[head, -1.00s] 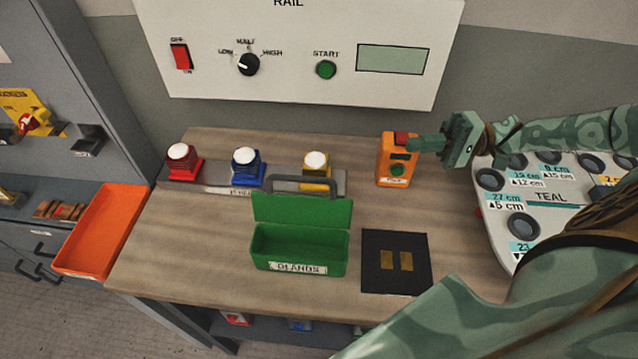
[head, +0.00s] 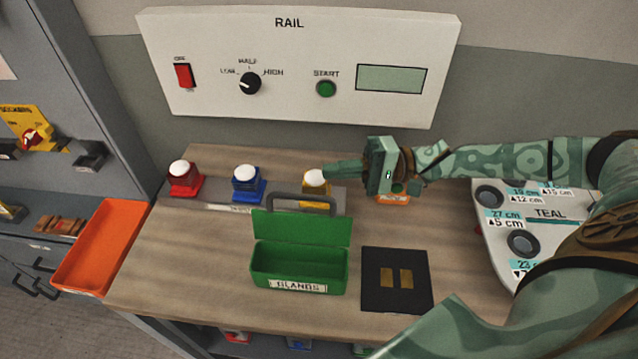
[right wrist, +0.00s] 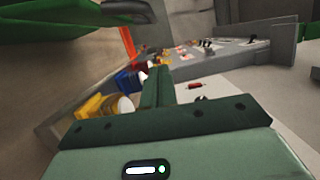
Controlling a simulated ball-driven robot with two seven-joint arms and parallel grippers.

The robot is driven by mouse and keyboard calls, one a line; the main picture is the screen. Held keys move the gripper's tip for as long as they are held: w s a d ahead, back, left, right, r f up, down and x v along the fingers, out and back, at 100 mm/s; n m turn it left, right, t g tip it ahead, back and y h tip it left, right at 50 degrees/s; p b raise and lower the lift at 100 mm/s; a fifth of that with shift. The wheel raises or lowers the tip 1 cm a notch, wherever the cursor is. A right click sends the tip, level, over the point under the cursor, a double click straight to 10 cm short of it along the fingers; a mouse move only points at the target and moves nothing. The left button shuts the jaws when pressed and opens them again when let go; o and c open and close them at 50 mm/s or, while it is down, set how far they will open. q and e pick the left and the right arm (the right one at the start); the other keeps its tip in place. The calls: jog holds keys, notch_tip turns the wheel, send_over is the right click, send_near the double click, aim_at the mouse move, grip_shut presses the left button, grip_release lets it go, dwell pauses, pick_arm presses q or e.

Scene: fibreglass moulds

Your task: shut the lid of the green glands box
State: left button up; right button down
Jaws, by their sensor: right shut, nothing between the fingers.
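The green glands box (head: 299,275) stands on the wooden bench with its label facing me. Its lid (head: 302,226) is open, standing up at the back edge, with a dark handle (head: 301,199) at the top. My right gripper (head: 328,171) is shut and empty. It is behind and to the right of the raised lid, in front of the yellow lamp in the head view. In the right wrist view the shut fingers (right wrist: 157,88) point past the lamps, and a green panel with a dark handle, likely the lid (right wrist: 60,22), shows at the upper left. My left gripper is not in view.
Red (head: 184,180), blue (head: 247,184) and yellow (head: 315,184) lamps stand in a row behind the box. A black mat (head: 396,301) lies to its right, and an orange tray (head: 103,246) at the left. An orange device (head: 392,198) is partly hidden by my right arm.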

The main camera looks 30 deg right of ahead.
aim_at(301, 219)
jog(key=shift+s+a+r+p, duration=0.1)
jog(key=shift+s+a, duration=0.25)
jog(key=shift+a, duration=0.55)
jog(key=shift+s+a+p, duration=0.15)
jog(key=shift+s+a, duration=0.15)
jog(key=shift+a, duration=0.6)
jog(key=shift+s+a+r+p, duration=0.1)
jog(key=shift+s+a, duration=0.25)
jog(key=shift+a, duration=0.55)
